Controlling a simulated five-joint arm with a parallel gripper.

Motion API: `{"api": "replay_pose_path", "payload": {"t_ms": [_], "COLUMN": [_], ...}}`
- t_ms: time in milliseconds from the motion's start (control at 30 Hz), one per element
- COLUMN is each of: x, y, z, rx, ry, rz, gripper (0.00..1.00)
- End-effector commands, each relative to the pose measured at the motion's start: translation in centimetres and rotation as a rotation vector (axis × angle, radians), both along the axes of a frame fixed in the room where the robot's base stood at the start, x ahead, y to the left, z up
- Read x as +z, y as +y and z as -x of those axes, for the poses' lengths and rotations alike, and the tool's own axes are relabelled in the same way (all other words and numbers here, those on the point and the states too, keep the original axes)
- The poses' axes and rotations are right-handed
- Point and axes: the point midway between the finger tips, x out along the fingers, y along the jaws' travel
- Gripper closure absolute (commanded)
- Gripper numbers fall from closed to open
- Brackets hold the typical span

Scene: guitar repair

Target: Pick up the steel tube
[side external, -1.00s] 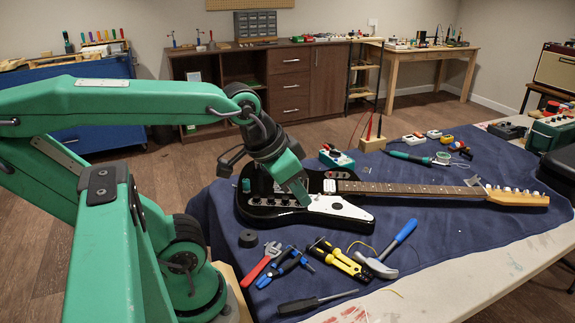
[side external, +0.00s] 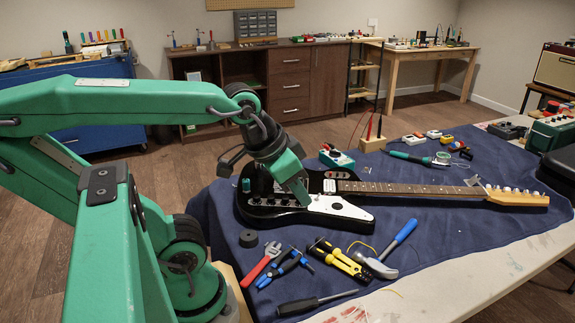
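My gripper (side external: 296,190) points down over the body of the black electric guitar (side external: 349,221), close to its white pickguard. One green finger shows clearly at the front. A small green piece (side external: 246,185) shows to its left over the guitar body, and I cannot tell whether it is part of the gripper. The gap between the fingers is not clear, so I cannot tell whether the gripper is open or shut. I cannot make out the steel tube; it may be hidden by my gripper or too small to tell.
The guitar lies on a blue cloth (side external: 455,228). A green-white pedal (side external: 337,158) stands behind the guitar.

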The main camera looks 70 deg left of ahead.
Motion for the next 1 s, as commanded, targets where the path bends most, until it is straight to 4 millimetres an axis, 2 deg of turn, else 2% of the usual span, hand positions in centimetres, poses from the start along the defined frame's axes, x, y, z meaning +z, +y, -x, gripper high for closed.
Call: {"api": "replay_pose_path", "payload": {"t_ms": [433,467,567,600,1000], "x": [0.0,0.0,0.0,0.0,0.17], "y": [0.0,0.0,0.0,0.0,0.33], "z": [0.0,0.0,0.0,0.0,-0.35], "rx": [0.0,0.0,0.0,0.0,-0.003], "ry": [0.0,0.0,0.0,0.0,0.006], "rz": [0.0,0.0,0.0,0.0,-0.009], "gripper": [0.76,0.74,0.55,0.52,0.52]}}
